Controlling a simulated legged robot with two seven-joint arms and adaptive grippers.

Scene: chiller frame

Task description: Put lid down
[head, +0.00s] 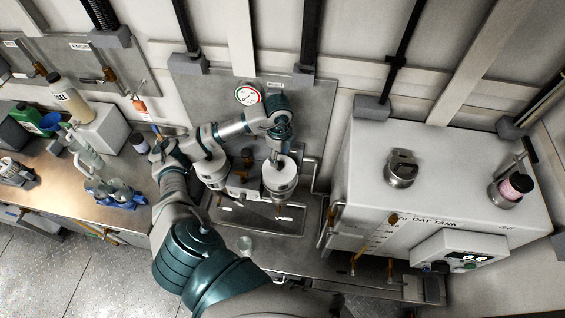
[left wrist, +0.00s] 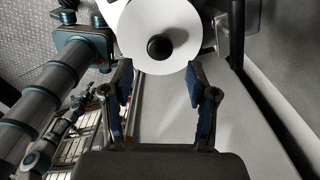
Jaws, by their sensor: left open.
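A round white lid (left wrist: 182,22) with a black knob (left wrist: 159,48) fills the top middle of the left wrist view. In the head view, the white canister (head: 281,182) on the right of a pair stands below my left gripper (head: 274,158). The gripper points down at its top and hides part of it. In the left wrist view, my left gripper (left wrist: 158,82) is open, its two fingers apart and empty. The knob lies just beyond the fingertips, in line with the gap. I cannot tell whether the lid sits fully on the canister. My right gripper is not in view.
A second white canister (head: 211,172) stands to the left, close to my arm. A large white day tank (head: 365,190) is on the right, with a metal fitting (head: 402,168) and pink-labelled jar (head: 510,189) on top. The left bench (head: 60,172) holds bottles and glassware. A gauge (head: 247,95) is behind.

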